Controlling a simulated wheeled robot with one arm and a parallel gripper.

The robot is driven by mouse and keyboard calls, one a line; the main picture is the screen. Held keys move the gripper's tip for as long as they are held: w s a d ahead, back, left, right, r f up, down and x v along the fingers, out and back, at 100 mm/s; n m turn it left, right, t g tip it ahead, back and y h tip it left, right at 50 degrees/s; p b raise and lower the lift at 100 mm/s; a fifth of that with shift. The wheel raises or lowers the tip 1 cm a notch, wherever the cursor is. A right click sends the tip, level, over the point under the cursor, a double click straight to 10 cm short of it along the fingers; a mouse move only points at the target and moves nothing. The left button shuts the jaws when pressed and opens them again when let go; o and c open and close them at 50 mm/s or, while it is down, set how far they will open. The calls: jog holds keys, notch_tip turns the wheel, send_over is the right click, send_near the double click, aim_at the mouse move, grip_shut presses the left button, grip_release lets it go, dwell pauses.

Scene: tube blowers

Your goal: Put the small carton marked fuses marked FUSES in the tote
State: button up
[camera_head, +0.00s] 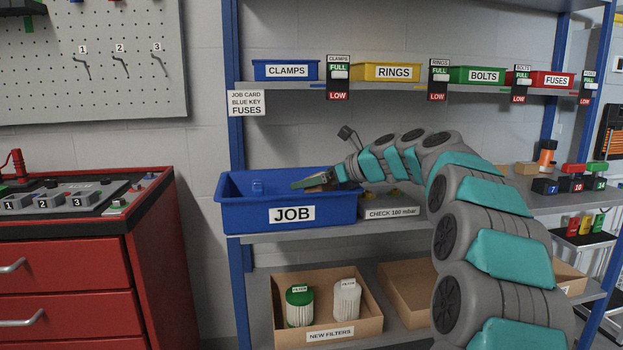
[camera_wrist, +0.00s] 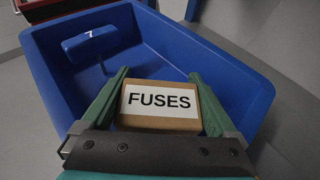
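The small carton marked FUSES (camera_wrist: 160,103) is light brown with a white label and sits between the two green fingers of my gripper (camera_wrist: 160,85). The blue tote (camera_wrist: 225,75) lies beneath and around the carton in the wrist view. In the head view the tote (camera_head: 229,212), labelled JOB, stands on the middle shelf. My gripper (camera_head: 312,182) reaches in from the right, over the tote's right part at about rim height. Whether the carton touches the tote floor cannot be told.
A blue key-like piece marked 7 (camera_wrist: 90,42) is in the tote's left part; the tote floor beside it is clear. A grey bin labelled CHECK 180 mbar (camera_head: 392,213) stands right of the tote. Bins of parts, including CLAMPS (camera_head: 286,71), line the shelf above.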

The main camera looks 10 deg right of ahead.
jog(key=shift+o, duration=0.3)
jog(key=shift+f, duration=0.25)
jog(key=shift+r, duration=0.15)
jog(key=shift+r+b, duration=0.25)
jog(key=shift+b, duration=0.15)
jog(key=v, duration=1.2)
jog(key=shift+r+p, duration=0.35)
jog(key=shift+p, duration=0.1)
